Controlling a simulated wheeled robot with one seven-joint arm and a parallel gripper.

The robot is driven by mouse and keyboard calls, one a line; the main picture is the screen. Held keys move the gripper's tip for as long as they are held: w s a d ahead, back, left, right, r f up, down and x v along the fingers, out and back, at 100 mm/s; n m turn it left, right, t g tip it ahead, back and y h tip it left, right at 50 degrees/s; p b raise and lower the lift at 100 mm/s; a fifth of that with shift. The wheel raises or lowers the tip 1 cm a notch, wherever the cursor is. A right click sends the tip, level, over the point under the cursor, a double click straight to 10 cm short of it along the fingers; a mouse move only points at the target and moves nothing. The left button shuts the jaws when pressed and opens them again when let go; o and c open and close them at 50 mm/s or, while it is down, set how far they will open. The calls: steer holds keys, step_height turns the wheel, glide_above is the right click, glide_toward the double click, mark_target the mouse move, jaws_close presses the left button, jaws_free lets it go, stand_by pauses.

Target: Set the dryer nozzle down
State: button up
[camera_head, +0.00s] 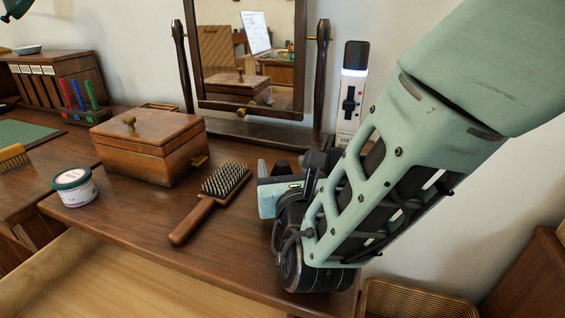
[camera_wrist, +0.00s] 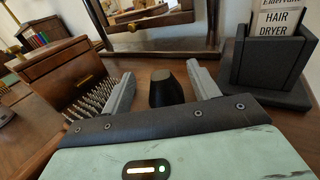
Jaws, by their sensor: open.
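The dryer nozzle (camera_wrist: 166,88) is a small dark piece standing on the wooden tabletop in the wrist view. My gripper (camera_wrist: 161,72) is open, with one grey finger on each side of the nozzle and visible gaps between. The nozzle's lower near part is hidden behind the gripper's dark front edge. In the head view my arm reaches down to the right part of the table, and the gripper and nozzle are hard to tell apart there.
A white hair dryer box (camera_head: 351,90) stands in a dark holder (camera_wrist: 268,75) to the right. A bristle brush (camera_head: 226,180) lies left of my gripper, near a wooden box (camera_head: 148,150). A mirror (camera_head: 248,60) stands behind. A lidded jar (camera_head: 74,188) sits at the left front.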

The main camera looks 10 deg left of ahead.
steer(key=v, duration=1)
steer(key=d+m+h, duration=0.1)
steer(key=w+d+m+h, duration=0.1)
steer(key=d, duration=0.1)
steer(key=w+d+m+h, duration=0.1)
steer(key=d+h, duration=0.1)
steer(key=shift+w+d, duration=0.1)
steer(key=shift+d, duration=0.05)
steer(key=s+d+f+m+g+h, duration=0.2)
steer(key=d+m+g+h, duration=0.4)
steer(key=d+m+h, duration=0.7)
steer(key=s+d+f+m+g+y, duration=0.3)
steer(key=s+d+m+g+y, duration=0.1)
steer(key=s+d+m+g, duration=0.3)
steer(key=s+a+m+g+y, duration=0.3)
steer(key=s+a+m+y, duration=0.2)
steer(key=s+m+y, duration=0.2)
steer(key=m, duration=0.2)
steer(key=shift+r+m+g, duration=0.3)
steer(key=shift+r+m, duration=0.1)
